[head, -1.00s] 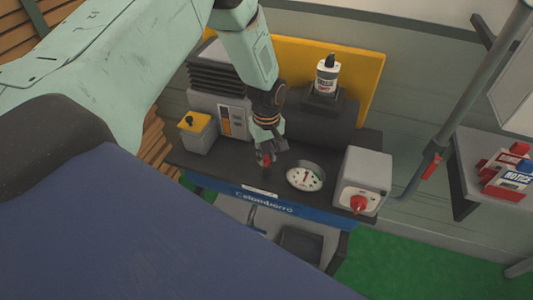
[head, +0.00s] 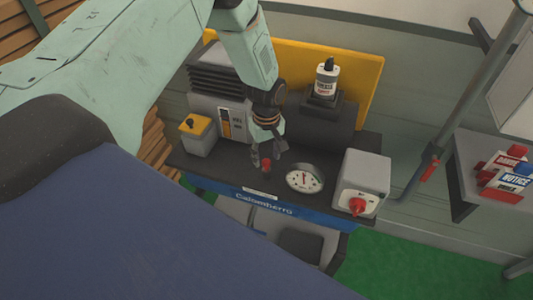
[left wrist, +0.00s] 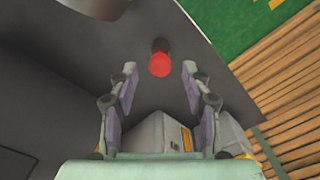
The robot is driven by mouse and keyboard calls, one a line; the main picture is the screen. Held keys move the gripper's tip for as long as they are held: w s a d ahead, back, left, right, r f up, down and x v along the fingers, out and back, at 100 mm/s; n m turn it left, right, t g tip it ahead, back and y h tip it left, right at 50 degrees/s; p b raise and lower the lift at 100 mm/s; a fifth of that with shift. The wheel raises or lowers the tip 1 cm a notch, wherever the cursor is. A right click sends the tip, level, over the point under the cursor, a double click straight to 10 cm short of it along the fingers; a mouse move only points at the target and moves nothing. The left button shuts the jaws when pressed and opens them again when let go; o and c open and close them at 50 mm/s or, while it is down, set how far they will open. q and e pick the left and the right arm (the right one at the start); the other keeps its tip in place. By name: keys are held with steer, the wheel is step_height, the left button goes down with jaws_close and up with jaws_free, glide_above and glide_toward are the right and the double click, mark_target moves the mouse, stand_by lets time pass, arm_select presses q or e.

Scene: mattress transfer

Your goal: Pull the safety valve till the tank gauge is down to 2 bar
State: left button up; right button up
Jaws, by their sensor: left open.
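The safety valve with a red knob (head: 266,165) stands on the dark bench top, just left of the tank gauge (head: 305,178). The gauge is a round white dial with a needle pointing roughly upward; its numbers are too small to read. My left gripper (head: 268,152) is open just above and behind the red knob. In the left wrist view the red knob (left wrist: 160,64) sits between the spread fingertips of the left gripper (left wrist: 160,75), with clear gaps on both sides. My right gripper is not in view.
A grey box with a red rotary switch (head: 358,206) stands right of the gauge. A bottle (head: 326,78) stands on a dark block behind. A yellow-topped box (head: 198,133) and a ribbed grey unit are at left. A side shelf with a notice sign (head: 514,179) is at far right.

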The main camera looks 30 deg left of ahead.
mark_target(266, 161)
arm_select(q)
step_height(266, 161, up, 12)
stand_by(0.5)
stand_by(0.3)
steer(key=s+d+f+m+b, duration=0.3)
steer(key=s+f+b, duration=0.35)
steer(key=f, duration=0.65)
steer(key=s+d+f+m+b, duration=0.2)
steer(key=s+d+f+b, duration=0.25)
steer(key=s+f, duration=0.55)
steer(key=s+f+m+b, duration=0.6)
steer(key=s+f+b, duration=0.4)
steer(key=s+f, duration=0.5)
steer(key=shift+s+d+b, duration=0.25)
steer(key=shift+s+b, duration=0.05)
